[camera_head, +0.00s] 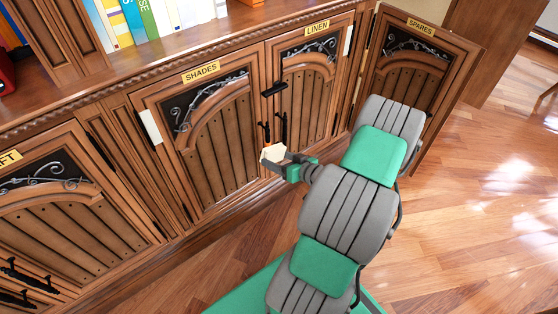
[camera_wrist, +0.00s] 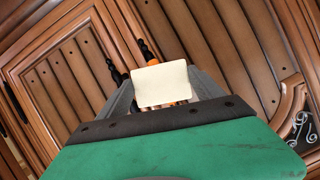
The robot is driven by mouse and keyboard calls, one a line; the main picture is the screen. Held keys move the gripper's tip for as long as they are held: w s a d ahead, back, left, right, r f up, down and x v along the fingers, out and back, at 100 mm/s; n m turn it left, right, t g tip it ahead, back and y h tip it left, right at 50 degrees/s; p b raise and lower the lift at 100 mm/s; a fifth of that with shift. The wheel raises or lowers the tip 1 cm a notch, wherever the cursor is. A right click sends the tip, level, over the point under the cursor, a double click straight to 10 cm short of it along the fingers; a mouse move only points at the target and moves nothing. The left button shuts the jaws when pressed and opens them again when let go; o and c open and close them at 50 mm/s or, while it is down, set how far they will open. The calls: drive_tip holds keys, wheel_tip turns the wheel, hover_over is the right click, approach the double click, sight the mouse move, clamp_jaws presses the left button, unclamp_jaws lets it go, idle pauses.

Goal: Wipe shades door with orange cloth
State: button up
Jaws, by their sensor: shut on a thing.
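The SHADES door (camera_head: 215,140) is a shut brown wooden cabinet door with an arched plank panel and a scrolled iron inset, in the middle of the head view. Its planks (camera_wrist: 235,45) show at upper right in the wrist view. My gripper (camera_head: 276,160) is in front of the door's lower right edge, near the black handles (camera_head: 266,133). It is shut on a small pad with a cream face (camera_wrist: 160,85) and orange showing at its edges, apparently the orange cloth. Whether the pad touches the door cannot be told.
The LINEN door (camera_head: 303,95) is shut, to the right. The SPARES door (camera_head: 408,85) stands open beside my arm. Another cabinet door (camera_head: 75,210) is at left. Books (camera_head: 150,20) stand on the shelf above. Clear wooden floor (camera_head: 480,220) lies to the right.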

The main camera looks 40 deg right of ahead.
sight(272, 148)
drive_tip(key=shift+w+r+p, duration=0.15)
drive_tip(key=shift+r+p, duration=1.35)
drive_tip(key=shift+r, duration=0.6)
wheel_tip(272, 148, down, 9)
drive_tip(key=b, duration=0.8)
drive_tip(key=shift+r, duration=0.2)
drive_tip(key=s, duration=0.6)
drive_tip(key=shift+s+d, duration=0.1)
drive_tip(key=shift+s, duration=0.05)
drive_tip(key=shift+s, duration=1.4)
